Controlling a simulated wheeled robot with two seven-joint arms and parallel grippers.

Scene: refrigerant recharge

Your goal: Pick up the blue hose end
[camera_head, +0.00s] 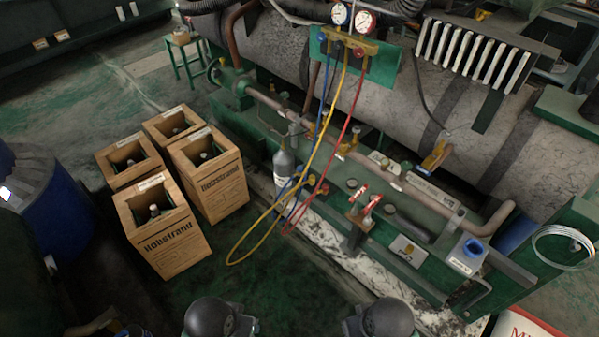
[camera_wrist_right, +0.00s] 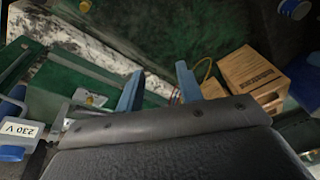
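The blue hose (camera_head: 324,92) hangs from the gauge manifold (camera_head: 345,52) in the head view and runs down beside the yellow hose (camera_head: 335,125) and the red hose (camera_head: 352,110). Its lower part passes near the grey cylinder (camera_head: 284,165), where the hoses overlap, and I cannot make out its end clearly. My right gripper (camera_wrist_right: 158,88) is open in the right wrist view, its two blue fingers apart with nothing seen between them. Neither gripper can be made out in the head view.
Several wooden crates (camera_head: 166,243) with bottles stand at the left, near a blue drum (camera_head: 50,205). The green machine bench (camera_head: 420,225) carries valves, pipes and a blue-topped box (camera_head: 468,254). Dark green floor (camera_head: 240,285) is free between crates and bench.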

